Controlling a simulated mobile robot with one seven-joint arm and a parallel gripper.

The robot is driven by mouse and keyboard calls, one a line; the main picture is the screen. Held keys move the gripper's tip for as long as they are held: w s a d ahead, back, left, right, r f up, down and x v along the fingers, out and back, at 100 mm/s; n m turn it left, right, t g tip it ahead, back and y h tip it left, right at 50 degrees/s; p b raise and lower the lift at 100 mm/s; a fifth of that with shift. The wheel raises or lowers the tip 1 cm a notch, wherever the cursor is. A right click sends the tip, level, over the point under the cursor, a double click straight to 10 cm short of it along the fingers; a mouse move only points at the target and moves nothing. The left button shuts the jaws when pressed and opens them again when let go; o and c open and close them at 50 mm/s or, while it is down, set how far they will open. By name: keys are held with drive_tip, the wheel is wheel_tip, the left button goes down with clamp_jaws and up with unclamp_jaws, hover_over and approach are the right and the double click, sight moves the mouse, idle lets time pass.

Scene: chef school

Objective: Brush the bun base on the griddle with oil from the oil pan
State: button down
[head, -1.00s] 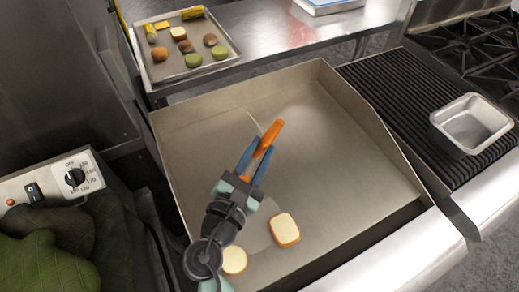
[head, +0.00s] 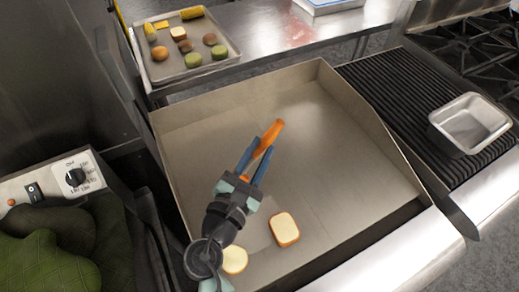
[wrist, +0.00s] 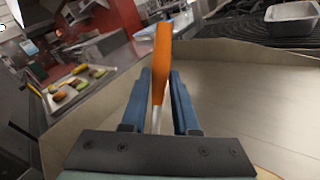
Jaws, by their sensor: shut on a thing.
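My gripper (head: 262,162) is shut on a brush with an orange handle (head: 268,139), above the griddle (head: 331,165). In the wrist view the orange handle (wrist: 161,65) stands up between the blue fingers, with a pale shaft below it. The brush's bristles are not visible. Two pale bread pieces lie on the near part of the griddle: a squarish one (head: 285,229) and a rounder one (head: 235,260) partly beside my arm. I cannot tell for sure which is the bun base. The oil pan (head: 470,122), a grey metal pan, sits on the ribbed grill at right; oil in it cannot be made out.
The griddle has raised walls at the back and sides. A tray (head: 162,75) of several foods stands on the steel counter behind. A control panel with a knob (head: 75,178) and green mitts (head: 45,265) are at left. The griddle's middle is clear.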

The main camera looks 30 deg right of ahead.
wheel_tip(320, 180, up, 7)
drive_tip(key=p, duration=0.7)
drive_tip(key=shift+f, duration=0.15)
idle(0.7)
